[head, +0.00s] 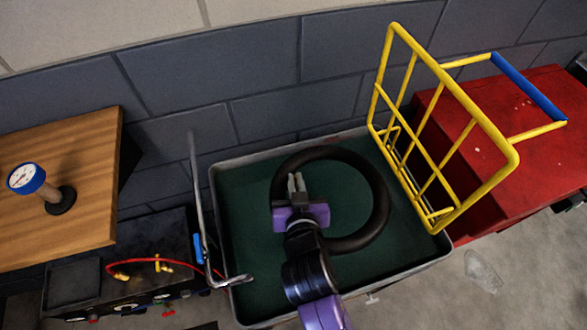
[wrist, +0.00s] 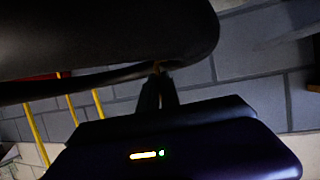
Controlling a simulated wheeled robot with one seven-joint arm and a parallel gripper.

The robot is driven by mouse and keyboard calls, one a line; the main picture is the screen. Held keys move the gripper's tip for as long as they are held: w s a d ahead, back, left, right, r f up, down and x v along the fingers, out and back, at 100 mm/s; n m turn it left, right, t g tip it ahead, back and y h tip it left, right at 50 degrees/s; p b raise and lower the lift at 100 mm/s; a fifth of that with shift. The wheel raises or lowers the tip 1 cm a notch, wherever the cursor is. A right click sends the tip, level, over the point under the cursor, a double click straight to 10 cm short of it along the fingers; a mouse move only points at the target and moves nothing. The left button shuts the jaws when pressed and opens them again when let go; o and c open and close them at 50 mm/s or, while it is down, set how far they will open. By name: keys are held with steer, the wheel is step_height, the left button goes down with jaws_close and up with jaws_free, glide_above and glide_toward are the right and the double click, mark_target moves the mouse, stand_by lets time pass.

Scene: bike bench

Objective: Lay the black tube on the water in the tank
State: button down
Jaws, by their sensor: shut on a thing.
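The black tube (head: 378,190) is a thick ring seen over the tank in the head view. The tank (head: 228,175) has a grey rim and dark green water (head: 245,220) inside. My gripper (head: 296,184) reaches in from the front and is shut on the left part of the tube. In the wrist view the tube (wrist: 110,40) fills the upper left, close to the fingers (wrist: 158,90). I cannot tell whether the tube touches the water or hangs above it.
A yellow rack (head: 445,85) with a blue handle stands at the tank's right, beside a red cabinet (head: 540,130). A grey metal rod (head: 195,180) rises at the tank's left edge. A wooden table (head: 90,180) with a gauge (head: 27,178) is far left.

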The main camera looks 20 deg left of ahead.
steer(key=shift+w+a+f, duration=0.1)
steer(key=shift+w+f, duration=0.2)
steer(key=shift+f, duration=0.25)
step_height(320, 180, down, 13)
steer(key=b, duration=1.1)
steer(key=shift+r, duration=0.15)
steer(key=c, duration=1.5)
jaws_free()
steer(key=shift+s, duration=0.1)
